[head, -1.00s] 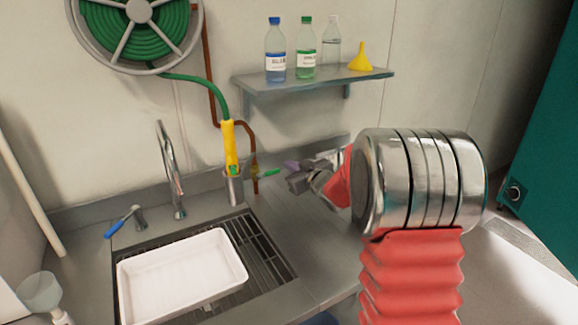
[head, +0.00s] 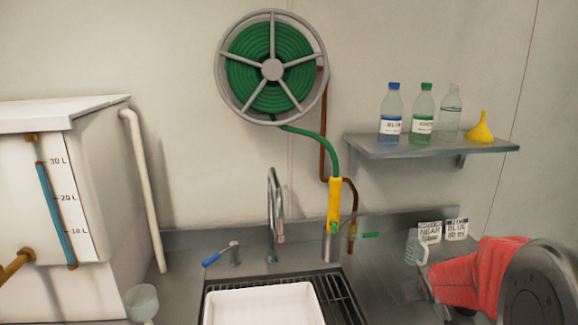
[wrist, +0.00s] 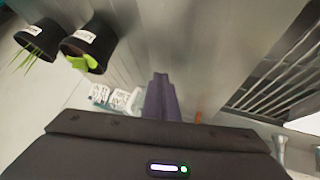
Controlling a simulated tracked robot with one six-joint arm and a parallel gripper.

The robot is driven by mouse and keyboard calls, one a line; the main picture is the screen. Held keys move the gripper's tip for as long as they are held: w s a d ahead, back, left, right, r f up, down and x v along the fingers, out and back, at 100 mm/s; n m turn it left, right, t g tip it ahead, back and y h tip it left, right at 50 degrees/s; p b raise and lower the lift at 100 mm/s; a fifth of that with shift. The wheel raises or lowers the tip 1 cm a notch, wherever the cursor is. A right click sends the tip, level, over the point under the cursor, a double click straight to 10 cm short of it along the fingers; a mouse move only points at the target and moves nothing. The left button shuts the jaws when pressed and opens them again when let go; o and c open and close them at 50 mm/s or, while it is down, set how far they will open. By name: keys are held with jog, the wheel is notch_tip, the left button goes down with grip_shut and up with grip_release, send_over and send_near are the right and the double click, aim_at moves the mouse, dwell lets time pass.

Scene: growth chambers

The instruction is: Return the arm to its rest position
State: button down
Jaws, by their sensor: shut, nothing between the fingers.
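My gripper (wrist: 160,90) shows in the wrist view as purple fingers pressed together, with nothing between them. It points out over the grey counter. In the head view my arm is at the lower right, with red bellows and a metal joint; the gripper itself cannot be made out there.
Two black pots (wrist: 88,48) with green plants stand upper left in the wrist view. The sink holds a white tray (head: 265,305). Near my arm are label cards (head: 430,232). A shelf (head: 430,147) carries bottles and a yellow funnel (head: 480,127). A hose reel (head: 272,68) hangs on the wall.

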jog(key=s+a+r+y, duration=0.1)
jog(key=s+a+r, duration=0.2)
jog(key=s+a, duration=0.3)
jog(key=s+a+r+g+y, duration=0.1)
jog(key=s+a+r, duration=0.3)
jog(key=s, duration=0.9)
jog(key=s+a+r+g+y, duration=0.1)
jog(key=s+a+r, duration=0.3)
jog(key=s+a, duration=0.5)
jog(key=shift+s+a, duration=0.4)
jog(key=shift+a, duration=0.05)
